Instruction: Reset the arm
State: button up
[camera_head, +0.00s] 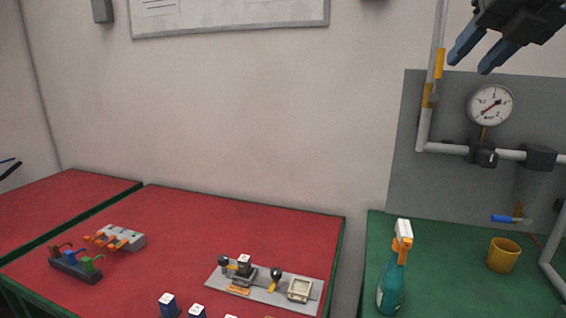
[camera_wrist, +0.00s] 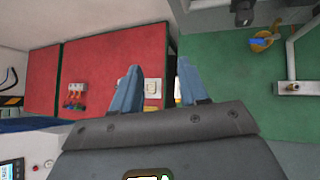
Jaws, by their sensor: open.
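My gripper (camera_head: 474,58) hangs in the upper right corner of the head view, in front of the wall and above the pressure gauge. Its two blue fingers are apart with nothing between them. In the wrist view my gripper (camera_wrist: 160,90) also shows its fingers spread, pointing over the gap between the red and green tables. My arm behind the gripper is mostly out of the head view.
A gauge (camera_head: 490,105) and white pipes (camera_head: 456,149) sit at the right wall. The green table (camera_head: 450,285) holds a spray bottle (camera_head: 392,285) and a yellow cup (camera_head: 502,255). The red table (camera_head: 200,222) holds several small fixtures.

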jog(key=w+a+f+m+t+y, duration=0.1)
jog(key=a+f+m+t+y, duration=0.3)
jog(key=f, duration=0.6)
jog(key=w+a+f+m+g+y, duration=0.1)
jog(key=a+f+m+y, duration=0.1)
jog(key=a+f+m, duration=0.55)
jog(key=s+a+f+m+t+h, duration=0.1)
jog(key=s+f+m, duration=0.4)
jog(key=f, duration=0.4)
jog(key=s+f+m+t+h, duration=0.1)
jog(key=s+f+m, duration=0.45)
jog(key=f, duration=0.35)
jog(key=s+d+f+m+h, duration=0.15)
jog(key=s+f+m, duration=0.3)
jog(key=s, duration=0.55)
jog(key=s+f+m+h, duration=0.3)
jog(key=s+f+m, duration=0.15)
jog(key=s, duration=0.65)
jog(key=s+d+r+m, duration=0.1)
jog(key=s+d, duration=0.1)
jog(key=s, duration=0.7)
jog(key=s+d+r+m, duration=0.1)
jog(key=s+r, duration=0.1)
jog(key=s, duration=0.7)
jog(key=shift+s+d+r, duration=0.2)
jog(key=shift+s+d, duration=0.05)
jog(key=shift+d, duration=0.1)
